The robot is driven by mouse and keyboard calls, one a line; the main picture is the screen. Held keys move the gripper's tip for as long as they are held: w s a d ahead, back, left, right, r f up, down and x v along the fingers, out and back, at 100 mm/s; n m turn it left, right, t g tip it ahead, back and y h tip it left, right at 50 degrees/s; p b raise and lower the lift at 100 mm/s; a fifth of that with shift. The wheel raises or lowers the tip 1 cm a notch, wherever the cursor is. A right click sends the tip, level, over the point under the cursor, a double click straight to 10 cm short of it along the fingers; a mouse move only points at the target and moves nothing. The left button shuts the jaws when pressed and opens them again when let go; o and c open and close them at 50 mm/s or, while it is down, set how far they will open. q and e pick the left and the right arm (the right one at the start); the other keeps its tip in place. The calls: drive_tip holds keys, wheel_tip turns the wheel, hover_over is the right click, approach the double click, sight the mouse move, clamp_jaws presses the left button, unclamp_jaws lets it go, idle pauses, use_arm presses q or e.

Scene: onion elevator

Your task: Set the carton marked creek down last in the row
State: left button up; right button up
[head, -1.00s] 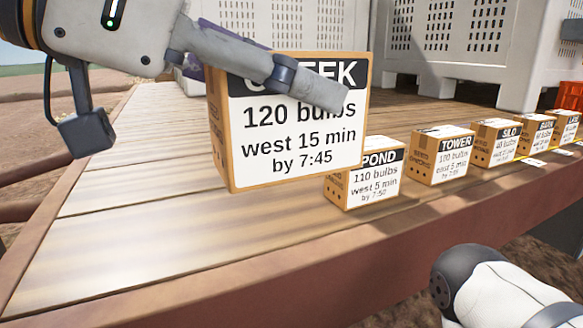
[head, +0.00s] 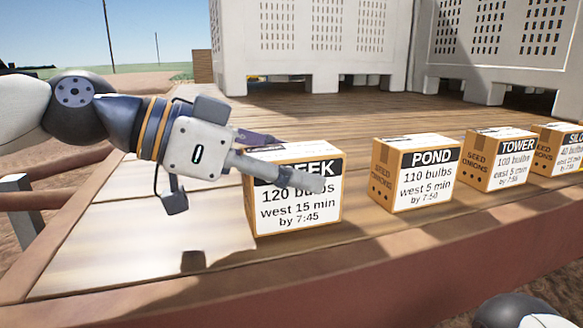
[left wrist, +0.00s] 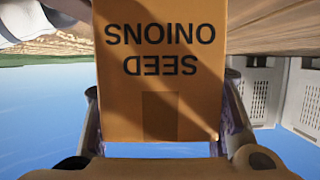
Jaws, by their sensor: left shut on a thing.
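The creek carton (head: 293,210) is a brown box with a white label reading "120 bulbs, west 15 min, by 7:45". My left gripper (head: 288,165) is shut on it from the left, one finger across the front covering part of the name. The carton is upright at the left end of the row, beside the POND carton (head: 418,180) with a gap between them. Its base is at or just above the boards; I cannot tell which. In the left wrist view, the carton's "SEED ONIONS" side (left wrist: 160,75) fills the space between the fingers. My right gripper is out of view.
The TOWER carton (head: 500,160) and SILO carton (head: 560,150) continue the row rightward on the wooden deck (head: 130,225). Large pale perforated crates (head: 310,50) stand behind. The deck's front edge (head: 400,270) runs close before the row.

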use_arm(q)
drive_tip(key=o, duration=1.6)
drive_tip(key=shift+f, duration=0.15)
drive_tip(key=v, duration=1.2)
drive_tip(key=shift+r, duration=0.25)
